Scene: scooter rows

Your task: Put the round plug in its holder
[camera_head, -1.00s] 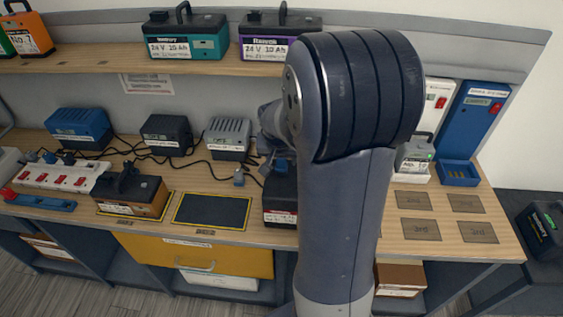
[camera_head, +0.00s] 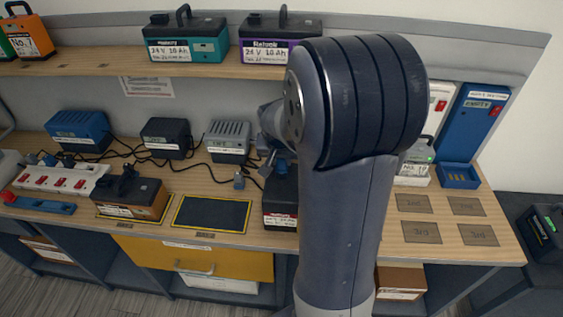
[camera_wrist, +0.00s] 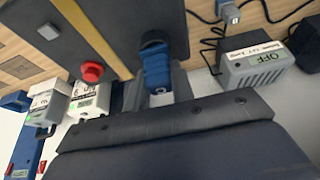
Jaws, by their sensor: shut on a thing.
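The blue round plug (camera_wrist: 156,66) is in my gripper (camera_wrist: 160,88), which is shut on it in the wrist view. The plug's far end meets a black round part at the dark battery box (camera_wrist: 95,35); I cannot tell whether it is seated there or only touching. In the head view the plug (camera_head: 282,168) shows as a small blue spot just above the dark battery (camera_head: 279,207), with my gripper (camera_head: 272,163) beside it. My arm hides part of this battery. I cannot clearly make out the plug's holder.
A red cap (camera_wrist: 91,71) sits on the battery box. A grey charger marked OFF (camera_head: 229,141) and loose cables stand behind, with a small grey connector (camera_head: 239,181) nearby. A yellow-edged dark mat (camera_head: 212,214) lies empty. A blue strip (camera_head: 38,204) lies far left.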

